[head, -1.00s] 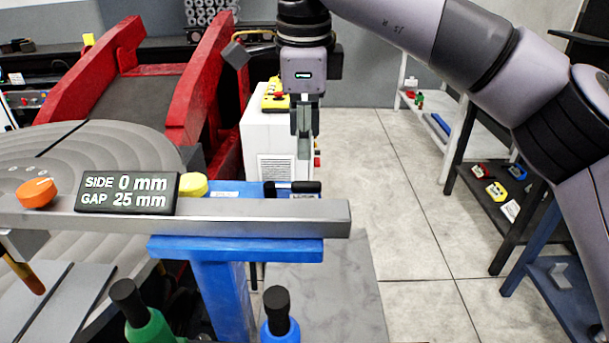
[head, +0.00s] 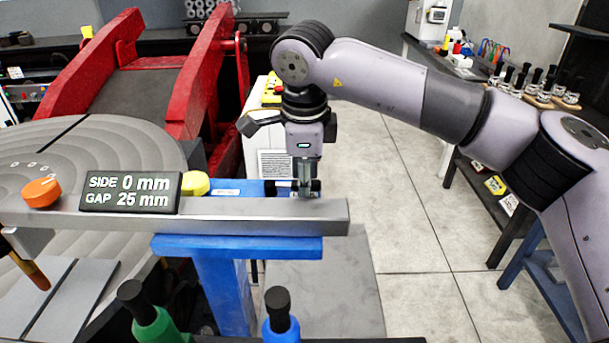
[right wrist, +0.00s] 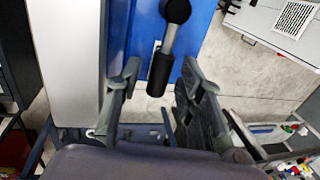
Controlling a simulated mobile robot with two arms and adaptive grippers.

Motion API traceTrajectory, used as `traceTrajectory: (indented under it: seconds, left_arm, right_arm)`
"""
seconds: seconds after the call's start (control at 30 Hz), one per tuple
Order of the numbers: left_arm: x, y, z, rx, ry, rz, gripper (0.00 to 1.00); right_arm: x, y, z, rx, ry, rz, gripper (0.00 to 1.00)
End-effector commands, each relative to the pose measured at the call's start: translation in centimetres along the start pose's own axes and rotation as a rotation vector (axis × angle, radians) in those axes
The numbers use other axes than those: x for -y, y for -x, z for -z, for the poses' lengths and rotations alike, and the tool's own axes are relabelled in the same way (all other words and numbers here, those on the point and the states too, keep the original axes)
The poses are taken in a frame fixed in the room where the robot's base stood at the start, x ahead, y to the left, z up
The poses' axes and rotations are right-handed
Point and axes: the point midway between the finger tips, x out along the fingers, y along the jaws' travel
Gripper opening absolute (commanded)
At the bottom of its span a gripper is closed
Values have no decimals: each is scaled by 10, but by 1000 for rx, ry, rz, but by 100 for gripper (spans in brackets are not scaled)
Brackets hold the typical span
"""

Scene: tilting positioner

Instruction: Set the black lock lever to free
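The black lock lever shows in the right wrist view as a black grip (right wrist: 160,75) on a grey rod, with a black round end at the top, over a blue plate. In the head view its black end (head: 270,188) shows behind the grey bar; the rest is partly hidden by my gripper. My right gripper (head: 307,189) points down at the lever. In the right wrist view, the fingers of that gripper (right wrist: 159,72) are apart, one on each side of the black grip, with gaps visible. My left gripper is not in view.
A grey bar (head: 265,211) carries a display (head: 130,192) reading SIDE 0 mm, GAP 25 mm, an orange knob (head: 42,192) and a yellow knob (head: 196,184). A blue stand (head: 222,290) is below. Green (head: 153,325) and blue (head: 281,325) black-topped handles stand in front.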

Motion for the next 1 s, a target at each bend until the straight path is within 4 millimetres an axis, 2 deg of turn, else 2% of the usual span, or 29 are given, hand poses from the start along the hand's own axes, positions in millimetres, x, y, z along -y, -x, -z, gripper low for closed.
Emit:
traceTrajectory:
  seconds: [0.07,0.47,1.0]
  left_arm:
    - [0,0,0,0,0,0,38]
    - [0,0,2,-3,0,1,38]
    - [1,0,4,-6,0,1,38]
  right_arm:
    - [0,0,0,0,0,0,27]
    - [0,1,0,0,0,0,1]
    - [0,1,0,1,0,1,0]
